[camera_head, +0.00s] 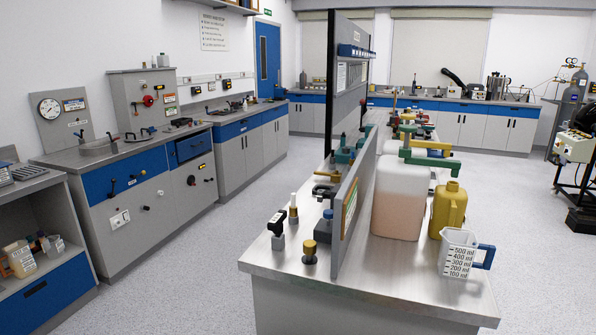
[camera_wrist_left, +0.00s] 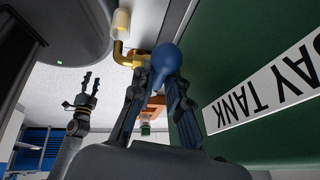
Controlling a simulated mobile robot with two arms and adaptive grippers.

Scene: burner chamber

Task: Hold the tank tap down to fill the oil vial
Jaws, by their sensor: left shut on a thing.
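The wrist view looks at the dark green tank (camera_wrist_left: 225,50), whose white label (camera_wrist_left: 268,92) reads "DAY TANK" upside down. My left gripper (camera_wrist_left: 160,78) is shut on the blue rounded knob (camera_wrist_left: 165,60) beside the tank wall. A brass tap pipe (camera_wrist_left: 128,57) runs next to the knob. At the pipe's end is a small cream cylinder (camera_wrist_left: 121,22); I cannot tell whether it is the oil vial or how full it is. My right gripper (camera_wrist_left: 90,82) is at the left of this view, open and empty, away from the tap. The head view shows neither gripper.
In the head view, a steel bench (camera_head: 400,270) holds a measuring jug (camera_head: 458,254), a yellow can (camera_head: 449,210) and a large pinkish container (camera_head: 402,198). Blue-fronted counters (camera_head: 125,180) line the left wall. The floor (camera_head: 205,275) between is clear.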

